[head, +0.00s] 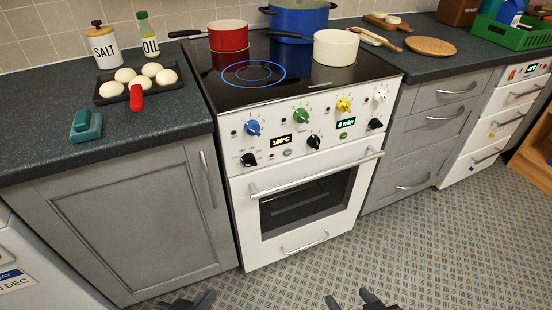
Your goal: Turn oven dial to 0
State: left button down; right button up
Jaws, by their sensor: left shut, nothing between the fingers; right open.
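The white oven (243,215) stands in the middle of the head view with its door shut. Its front panel holds a blue dial (253,128), a green dial (301,116), a yellow dial (344,105) and a white dial (381,96). Black dials sit lower, at the left (249,160), middle (314,142) and right (376,124). An orange display (281,141) seems to read 180°C; a green display (346,123) seems to read 0 min. My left gripper (190,300) is shut and empty, low in front of the oven. My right gripper (350,300) is open and empty, also away from the dials.
A red pan (228,37), blue pot (300,20) and cream pan (335,48) stand on the hob, where a blue ring glows (253,73). The oven door handle (315,175) juts out below the panel. The patterned floor (440,240) is clear.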

aim_at(247, 160)
jog(key=u, duration=0.3)
jog(key=k, duration=0.4)
jog(key=u, duration=1.15)
jog(key=i, duration=1)
jog(key=z, duration=0.8)
